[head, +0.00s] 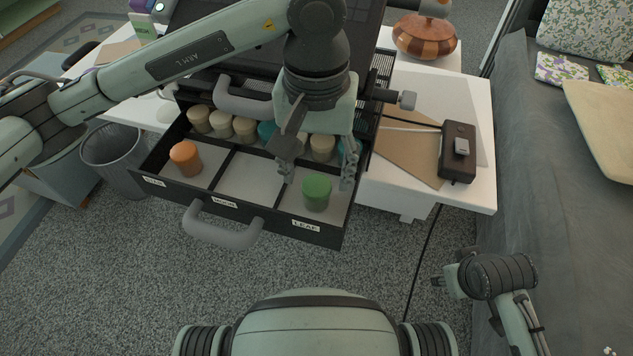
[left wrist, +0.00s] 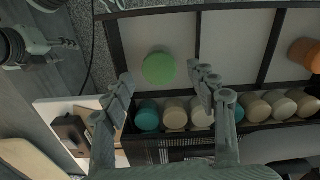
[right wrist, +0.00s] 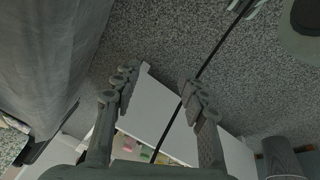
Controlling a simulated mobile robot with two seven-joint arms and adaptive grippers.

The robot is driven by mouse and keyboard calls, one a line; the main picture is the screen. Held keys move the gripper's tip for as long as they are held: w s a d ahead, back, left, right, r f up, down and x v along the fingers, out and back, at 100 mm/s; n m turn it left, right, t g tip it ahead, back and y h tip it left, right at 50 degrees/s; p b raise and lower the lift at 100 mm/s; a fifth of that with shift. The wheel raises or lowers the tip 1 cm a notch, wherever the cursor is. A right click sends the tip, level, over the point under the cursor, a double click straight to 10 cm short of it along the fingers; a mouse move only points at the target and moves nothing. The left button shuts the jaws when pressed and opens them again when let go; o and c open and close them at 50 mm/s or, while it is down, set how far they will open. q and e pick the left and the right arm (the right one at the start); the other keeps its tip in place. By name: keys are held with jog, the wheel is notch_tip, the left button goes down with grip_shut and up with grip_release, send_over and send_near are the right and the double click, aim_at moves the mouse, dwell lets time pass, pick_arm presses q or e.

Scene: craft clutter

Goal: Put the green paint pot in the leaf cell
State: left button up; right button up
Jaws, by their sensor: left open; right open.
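The green paint pot (head: 316,192) stands upright in the leaf cell (head: 292,201), the right-hand front cell of the pulled-out black drawer, behind the LEAF label (head: 306,226). My left gripper (head: 318,172) is open above the cell, its fingers pointing down. In the left wrist view the green pot (left wrist: 158,68) shows between and just beyond the open fingertips, with no visible contact. My right gripper (head: 444,281) is open and empty, low over the floor at the right; the right wrist view shows its spread fingers (right wrist: 158,85).
An orange pot (head: 186,157) stands in the left cell; the middle MOON cell (head: 250,183) is empty. Several cream and teal pots (head: 221,124) line the row behind. A grey drawer handle (head: 222,233) juts forward. A dark box (head: 457,150) lies on the white table at right.

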aim_at(316, 184)
pick_arm(q)
notch_tip(316, 184, up, 8)
jog(key=shift+f, duration=0.2)
pick_arm(e)
jog(key=shift+s+r, duration=0.1)
jog(key=shift+r, duration=0.3)
pick_arm(q)
jog(key=shift+c, duration=0.4)
dwell(0.5)
